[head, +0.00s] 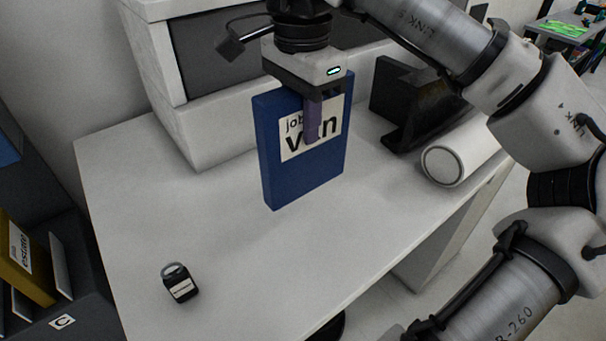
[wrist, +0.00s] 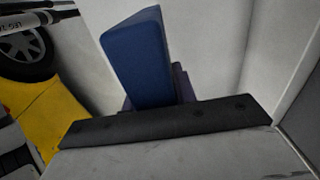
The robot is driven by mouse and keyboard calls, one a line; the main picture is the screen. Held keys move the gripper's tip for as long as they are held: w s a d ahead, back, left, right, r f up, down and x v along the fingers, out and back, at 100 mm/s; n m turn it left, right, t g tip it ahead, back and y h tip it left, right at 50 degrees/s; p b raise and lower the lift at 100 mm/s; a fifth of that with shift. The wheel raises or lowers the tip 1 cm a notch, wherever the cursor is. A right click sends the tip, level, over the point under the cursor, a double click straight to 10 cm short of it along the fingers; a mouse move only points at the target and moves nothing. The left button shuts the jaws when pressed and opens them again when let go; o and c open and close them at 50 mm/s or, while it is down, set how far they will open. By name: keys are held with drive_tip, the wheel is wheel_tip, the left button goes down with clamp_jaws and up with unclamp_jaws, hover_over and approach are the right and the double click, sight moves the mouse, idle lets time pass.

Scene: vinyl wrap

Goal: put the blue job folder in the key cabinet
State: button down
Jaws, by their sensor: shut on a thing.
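The blue job folder (head: 304,175) stands upright in the head view, with a white label reading "job van" on its face. My gripper (head: 313,119) is above it, shut on its upper part, with one finger in front of the label. I cannot tell whether the folder's lower edge touches the white desk or hangs just above it. In the wrist view the folder (wrist: 140,60) sticks out between the fingers (wrist: 158,97). I cannot make out the key cabinet for sure in either view.
A small black key fob (head: 180,283) lies on the white desk (head: 215,245). A white roll (head: 462,158) and a black stand (head: 405,95) are at the right. A white unit (head: 205,125) stands behind. At the lower left, a dark shelf (head: 85,318) marked "C" holds a yellow folder (head: 22,258).

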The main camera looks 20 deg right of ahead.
sight(302, 156)
drive_tip(key=shift+f+b, duration=1.7)
drive_tip(key=shift+f, duration=1.5)
drive_tip(key=shift+f, duration=0.15)
drive_tip(key=c, duration=1.1)
unclamp_jaws()
drive_tip(key=shift+f, duration=0.1)
